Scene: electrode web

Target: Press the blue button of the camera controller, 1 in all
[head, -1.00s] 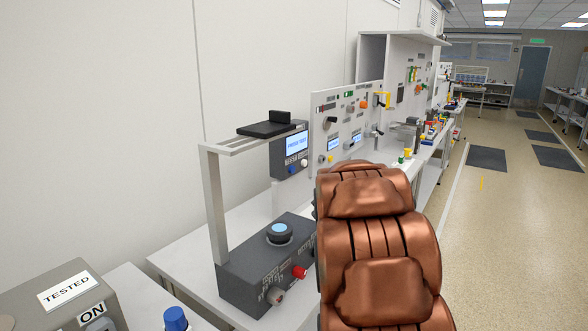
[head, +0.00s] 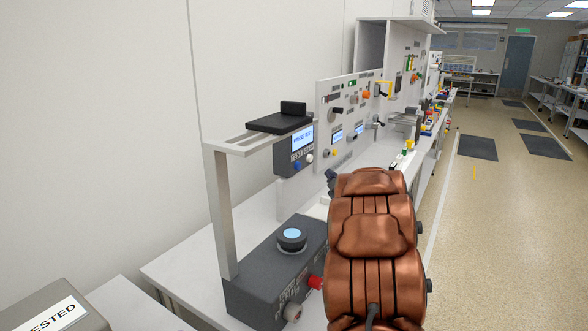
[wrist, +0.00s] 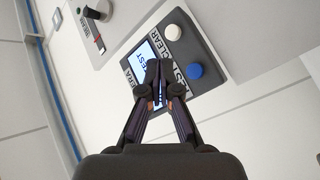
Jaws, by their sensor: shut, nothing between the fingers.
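My gripper (wrist: 157,78) is shut and empty. Its fingertips appear over the screen's lower edge, left of the blue button. I cannot tell the gap to the panel. In the head view my arm hides most of the gripper.
A metal stand (head: 222,215) rises from the bench. Below it is a dark box (head: 262,275) with a round blue-topped knob and a red button. A white panel (head: 322,105) with switches and displays stands behind to the right. The floor aisle on the right is clear.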

